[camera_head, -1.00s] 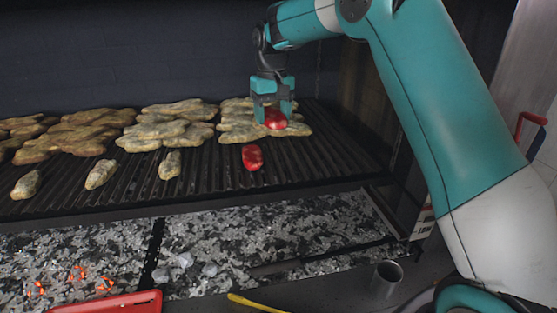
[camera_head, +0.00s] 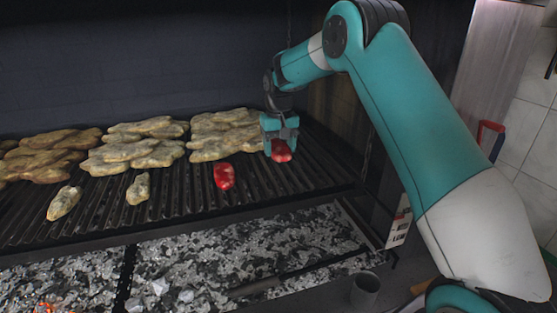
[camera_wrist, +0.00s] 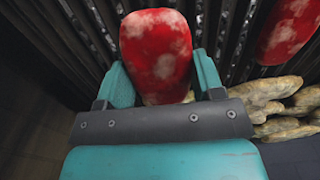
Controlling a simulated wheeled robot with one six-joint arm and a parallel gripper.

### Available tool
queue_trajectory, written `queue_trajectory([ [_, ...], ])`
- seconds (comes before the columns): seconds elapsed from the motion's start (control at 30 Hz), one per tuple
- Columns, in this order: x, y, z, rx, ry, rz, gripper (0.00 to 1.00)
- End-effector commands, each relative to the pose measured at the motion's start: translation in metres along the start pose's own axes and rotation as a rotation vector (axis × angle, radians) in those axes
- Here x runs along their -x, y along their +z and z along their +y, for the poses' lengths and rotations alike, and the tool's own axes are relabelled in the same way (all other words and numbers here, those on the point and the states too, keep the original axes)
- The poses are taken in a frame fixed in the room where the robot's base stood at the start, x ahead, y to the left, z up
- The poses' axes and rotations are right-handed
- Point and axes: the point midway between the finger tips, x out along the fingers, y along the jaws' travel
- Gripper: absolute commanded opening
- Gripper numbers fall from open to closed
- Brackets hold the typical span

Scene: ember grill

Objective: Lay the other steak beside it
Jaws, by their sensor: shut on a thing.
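My gripper (camera_head: 280,140) is shut on a red, white-marbled steak (camera_head: 281,151) over the right part of the grill grate (camera_head: 310,178). The held steak (camera_wrist: 156,52) fills the space between the fingers in the wrist view. I cannot tell if its underside touches the bars. Another red steak (camera_head: 224,176) lies on the grate to the left and nearer the front. It also shows at the top right of the wrist view (camera_wrist: 288,28), apart from the held one.
Piles of browned meat (camera_head: 225,134) cover the back of the grate, with smaller browned pieces (camera_head: 138,189) in front at left. Ash and coals (camera_head: 230,250) lie below. A grey cup (camera_head: 365,290) stands at front right. Bare bars lie right of the loose steak.

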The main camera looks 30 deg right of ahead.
Motion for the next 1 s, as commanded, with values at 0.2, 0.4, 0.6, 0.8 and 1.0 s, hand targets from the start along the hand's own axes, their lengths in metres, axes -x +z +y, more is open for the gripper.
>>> queue_trajectory([
  [0.2,-0.019,0.000,0.000,0.000,0.000,-0.001,0.34],
  [0.4,-0.048,0.000,0.000,0.000,0.000,-0.002,0.34],
  [0.6,-0.055,0.000,0.000,0.000,0.000,0.002,0.34],
  [0.8,-0.058,0.000,0.000,0.000,0.000,0.001,0.34],
  [1.0,-0.057,0.000,0.000,0.000,0.000,0.001,0.88],
])
